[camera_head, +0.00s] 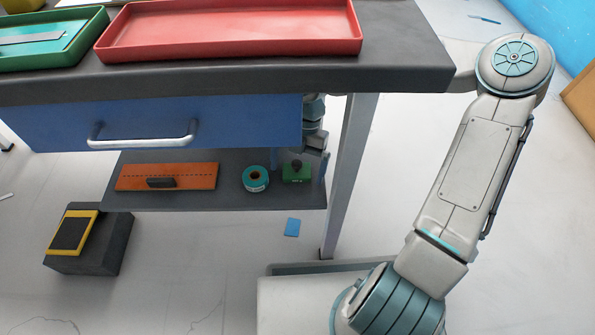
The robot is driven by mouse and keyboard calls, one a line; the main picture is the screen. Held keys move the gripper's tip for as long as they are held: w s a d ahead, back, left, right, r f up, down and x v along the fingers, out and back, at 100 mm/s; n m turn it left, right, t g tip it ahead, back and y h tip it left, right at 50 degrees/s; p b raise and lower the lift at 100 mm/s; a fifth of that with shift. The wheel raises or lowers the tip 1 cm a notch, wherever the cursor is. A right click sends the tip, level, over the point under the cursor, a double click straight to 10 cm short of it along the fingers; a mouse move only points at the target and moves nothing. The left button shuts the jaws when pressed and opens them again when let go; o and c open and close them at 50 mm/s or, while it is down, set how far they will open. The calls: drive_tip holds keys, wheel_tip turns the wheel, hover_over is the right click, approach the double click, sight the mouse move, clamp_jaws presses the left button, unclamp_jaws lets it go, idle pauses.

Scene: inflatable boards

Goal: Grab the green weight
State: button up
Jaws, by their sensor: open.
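The green weight (297,174), a small block with a dark knob on top, sits at the right end of the low grey shelf (225,199) under the table. My gripper (307,149) is just above and slightly right of the weight, close to its knob. It is open and nothing shows held in it. Whether the fingers touch the knob I cannot tell.
A teal tape roll (255,179) stands left of the weight, and an orange board (166,176) lies farther left. The blue drawer (200,120) hangs above the shelf. The table leg (349,175) stands right of my gripper. A red tray (230,47) is on the tabletop.

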drive_tip(key=c, duration=1.5)
drive_tip(key=shift+r, duration=0.15)
